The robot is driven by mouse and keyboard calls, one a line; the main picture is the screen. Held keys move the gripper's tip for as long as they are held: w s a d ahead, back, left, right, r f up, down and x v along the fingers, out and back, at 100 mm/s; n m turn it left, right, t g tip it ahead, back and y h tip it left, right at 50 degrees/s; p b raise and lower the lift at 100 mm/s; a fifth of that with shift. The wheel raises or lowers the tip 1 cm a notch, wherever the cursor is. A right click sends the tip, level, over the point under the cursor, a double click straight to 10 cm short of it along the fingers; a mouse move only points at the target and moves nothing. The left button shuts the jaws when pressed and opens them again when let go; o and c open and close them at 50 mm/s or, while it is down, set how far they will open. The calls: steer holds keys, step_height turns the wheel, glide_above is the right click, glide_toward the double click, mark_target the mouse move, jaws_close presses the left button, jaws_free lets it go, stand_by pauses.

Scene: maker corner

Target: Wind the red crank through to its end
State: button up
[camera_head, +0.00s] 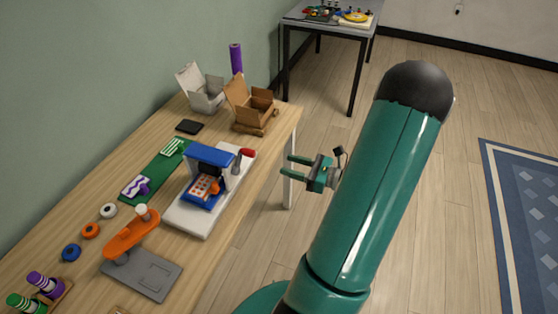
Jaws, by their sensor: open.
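The red crank (246,153) is on the right side of a small press-like machine with a blue top (210,156). The machine stands on a white base board (188,217) on the wooden table. An orange and white patterned piece lies on a blue bed inside the machine. My gripper (290,166) is open and empty, to the right of the crank and past the table's edge. Its green fingers point left toward the crank and do not touch it. The far side of the machine is hidden.
An orange lever tool (131,236) on a grey plate (142,274) stands nearer on the wooden table (70,220). A green mat (158,172), open boxes (254,104) and a purple roll (236,59) are farther back.

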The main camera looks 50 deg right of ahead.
mark_target(248, 153)
steer(key=w+a+m, duration=0.1)
steer(key=w, duration=0.3)
steer(key=w+a+m, duration=0.1)
steer(key=w+a, duration=0.1)
steer(key=w, duration=0.3)
steer(key=w+a+m, duration=0.1)
steer(key=w+a, duration=0.1)
steer(key=w, duration=0.2)
steer(key=shift+w, duration=0.3)
steer(key=shift+c, duration=0.5)
jaws_close()
